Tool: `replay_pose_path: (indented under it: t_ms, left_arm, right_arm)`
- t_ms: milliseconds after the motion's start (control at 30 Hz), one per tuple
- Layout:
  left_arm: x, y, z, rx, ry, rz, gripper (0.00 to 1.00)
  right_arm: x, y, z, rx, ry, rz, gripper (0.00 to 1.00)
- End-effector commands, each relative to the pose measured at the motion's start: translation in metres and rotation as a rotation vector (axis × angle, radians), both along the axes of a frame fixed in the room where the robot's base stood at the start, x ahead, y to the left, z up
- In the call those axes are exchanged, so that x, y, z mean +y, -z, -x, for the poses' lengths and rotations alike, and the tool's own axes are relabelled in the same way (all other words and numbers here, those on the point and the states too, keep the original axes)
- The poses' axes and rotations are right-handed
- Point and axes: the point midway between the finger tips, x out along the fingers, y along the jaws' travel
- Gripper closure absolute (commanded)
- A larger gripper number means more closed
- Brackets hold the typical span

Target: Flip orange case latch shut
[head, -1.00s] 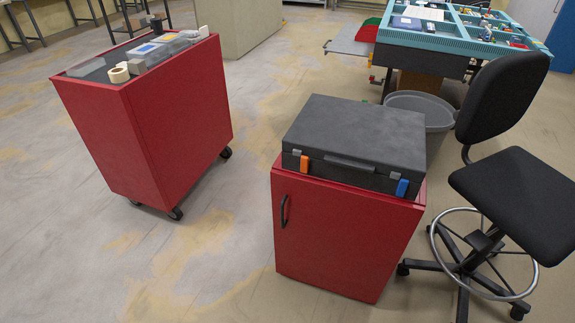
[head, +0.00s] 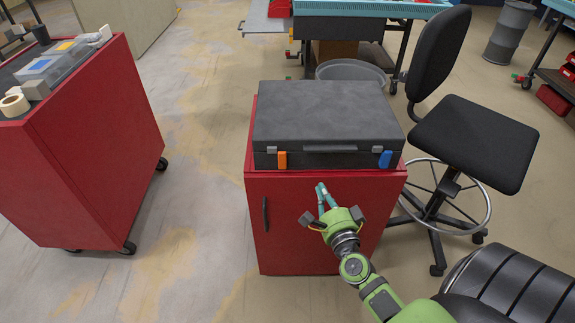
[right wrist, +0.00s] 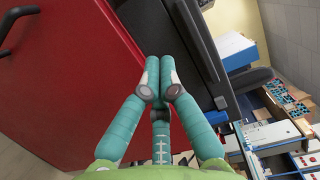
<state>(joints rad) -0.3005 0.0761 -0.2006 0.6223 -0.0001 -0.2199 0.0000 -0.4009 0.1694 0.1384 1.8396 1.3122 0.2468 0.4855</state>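The dark grey case (head: 328,115) lies lid down on the small red cabinet (head: 300,235). Its orange latch (head: 282,160) is at the left of the front face; a blue latch (head: 385,159) is at the right. I cannot tell how far the orange latch is folded. My right gripper (head: 321,190) is in front of the cabinet, below and right of the orange latch, touching nothing that I can see. In the right wrist view its fingertips (right wrist: 160,80) meet with nothing between them, and the case (right wrist: 190,45) is just beyond. My left gripper is out of view.
A black handle (head: 265,214) sticks out of the cabinet front. A black swivel chair (head: 475,140) stands close on the right and a grey bin (head: 350,72) behind. A larger red cart (head: 100,145) is at the left, with open floor between.

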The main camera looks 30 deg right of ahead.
Motion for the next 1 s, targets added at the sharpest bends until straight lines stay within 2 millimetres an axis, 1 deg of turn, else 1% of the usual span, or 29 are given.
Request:
replay_pose_path:
  t_ms: [100,233,367,533,700,767,900,1000]
  left_arm:
    - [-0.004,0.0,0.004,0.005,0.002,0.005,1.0]
    - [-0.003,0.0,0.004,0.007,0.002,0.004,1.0]
    - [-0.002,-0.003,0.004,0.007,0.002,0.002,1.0]
    - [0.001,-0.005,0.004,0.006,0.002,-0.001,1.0]
    - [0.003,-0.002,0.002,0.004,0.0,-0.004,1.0]
    - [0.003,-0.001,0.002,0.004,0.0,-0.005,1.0]
    - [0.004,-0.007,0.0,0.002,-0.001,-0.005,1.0]
    - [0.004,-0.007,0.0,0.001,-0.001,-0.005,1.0]
  right_arm:
    - [0.0,0.0,0.0,0.002,-0.001,0.002,1.0]
    - [-0.001,0.001,-0.003,0.002,-0.001,0.003,1.0]
    - [-0.005,-0.001,-0.018,0.001,-0.001,0.004,1.0]
    - [-0.015,-0.001,-0.051,0.0,-0.001,0.005,1.0]
    - [-0.026,0.001,-0.086,0.001,-0.002,0.005,1.0]
    - [-0.03,0.001,-0.097,0.002,-0.002,0.005,1.0]
    - [-0.011,0.0,-0.108,0.003,-0.003,0.0,1.0]
    - [-0.002,0.0,-0.113,0.003,-0.001,0.002,1.0]
